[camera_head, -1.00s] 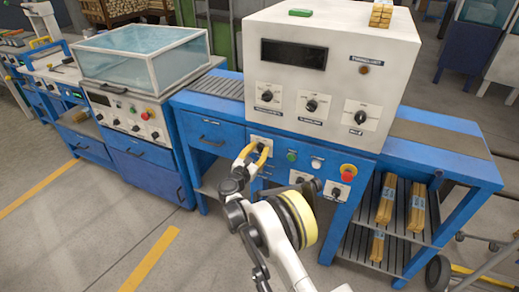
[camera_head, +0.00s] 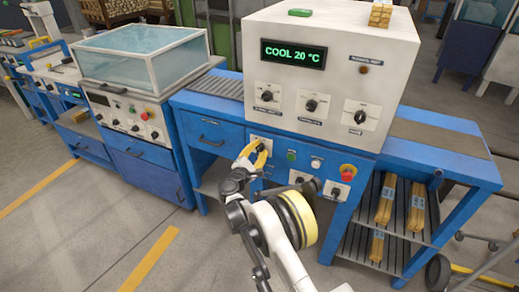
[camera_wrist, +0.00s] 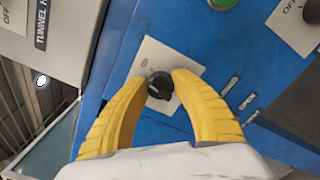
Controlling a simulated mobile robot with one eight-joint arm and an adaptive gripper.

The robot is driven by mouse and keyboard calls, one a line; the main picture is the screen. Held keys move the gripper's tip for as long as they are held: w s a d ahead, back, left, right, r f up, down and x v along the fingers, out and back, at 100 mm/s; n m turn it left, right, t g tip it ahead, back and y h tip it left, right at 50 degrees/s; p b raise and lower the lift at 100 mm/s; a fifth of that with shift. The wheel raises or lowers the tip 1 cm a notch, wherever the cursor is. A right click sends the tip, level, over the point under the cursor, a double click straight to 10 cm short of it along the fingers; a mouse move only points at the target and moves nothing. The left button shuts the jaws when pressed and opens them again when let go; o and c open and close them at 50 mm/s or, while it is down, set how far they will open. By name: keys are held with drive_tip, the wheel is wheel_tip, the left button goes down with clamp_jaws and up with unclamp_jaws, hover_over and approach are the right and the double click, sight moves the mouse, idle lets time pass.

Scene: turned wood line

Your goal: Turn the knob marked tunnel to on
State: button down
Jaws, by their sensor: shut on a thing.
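The black knob (camera_wrist: 160,85) sits on a white square plate on the blue front panel (camera_head: 225,160) of the machine. My gripper (camera_wrist: 160,79) has its yellow fingers shut on this knob, one on each side, as the wrist view shows. In the head view my gripper (camera_head: 257,148) reaches the panel below the white cabinet (camera_head: 350,45) and covers part of the plate. The knob's pointer and most of its label are not readable. The cabinet's display (camera_head: 293,54) is lit green and reads "COOL 20 °C".
Several other black knobs sit on the cabinet above. A glass-topped machine (camera_head: 140,55) stands left. The floor in front is open.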

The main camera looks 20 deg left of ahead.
drive_tip(key=shift+m, duration=1.6)
drive_tip(key=c, duration=1)
unclamp_jaws()
drive_tip(key=shift+c, duration=0.2)
drive_tip(key=s, duration=1.2)
drive_tip(key=shift+a, duration=0.45)
drive_tip(key=shift+w+r, duration=0.1)
